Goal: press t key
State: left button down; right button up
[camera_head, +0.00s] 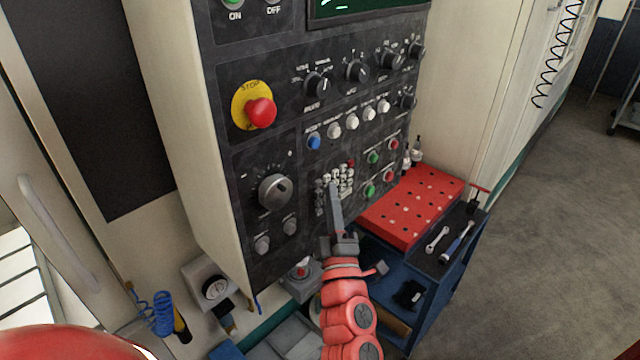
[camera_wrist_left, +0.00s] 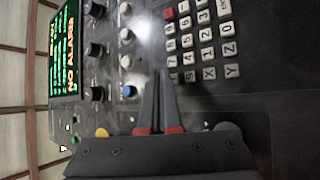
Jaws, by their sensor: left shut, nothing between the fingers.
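A keypad of small pale keys (camera_head: 343,177) sits low on the dark control panel (camera_head: 300,135). In the left wrist view the keypad (camera_wrist_left: 203,40) shows large at the upper right, with digits and letters such as X and Y; I cannot pick out the T key. My left gripper (camera_head: 334,188) is shut and empty, its fingers pointing up at the panel and overlapping the keypad's lower edge. In the wrist view its fingertips (camera_wrist_left: 161,74) lie just left of the keypad; I cannot tell whether they touch. My right gripper is not in view.
A red stop button (camera_head: 261,112), a large dial (camera_head: 275,191) and several knobs and coloured buttons surround the keypad. A blue cart with a red perforated block (camera_head: 412,207) and wrenches (camera_head: 437,239) stands right of my arm. Open floor (camera_head: 550,230) lies further right.

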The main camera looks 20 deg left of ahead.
pick_arm(q)
jog(key=shift+a, duration=0.15)
jog(key=shift+w+a+b, duration=0.15)
jog(key=shift+a+b, duration=0.15)
jog(key=shift+b, duration=0.05)
jog(key=shift+w+a+b, duration=0.1)
jog(key=shift+a+b, duration=0.2)
jog(key=shift+b, duration=0.05)
dwell(0.8)
jog(key=shift+d, duration=0.1)
jog(key=shift+s+d+p, duration=0.3)
jog(key=shift+d+p, duration=0.2)
jog(key=shift+d, duration=0.15)
jog(key=d+p, duration=0.1)
jog(key=s+d, duration=0.1)
jog(key=d, duration=0.1)
jog(key=d+p, duration=0.1)
jog(key=shift+s+d+p, duration=0.35)
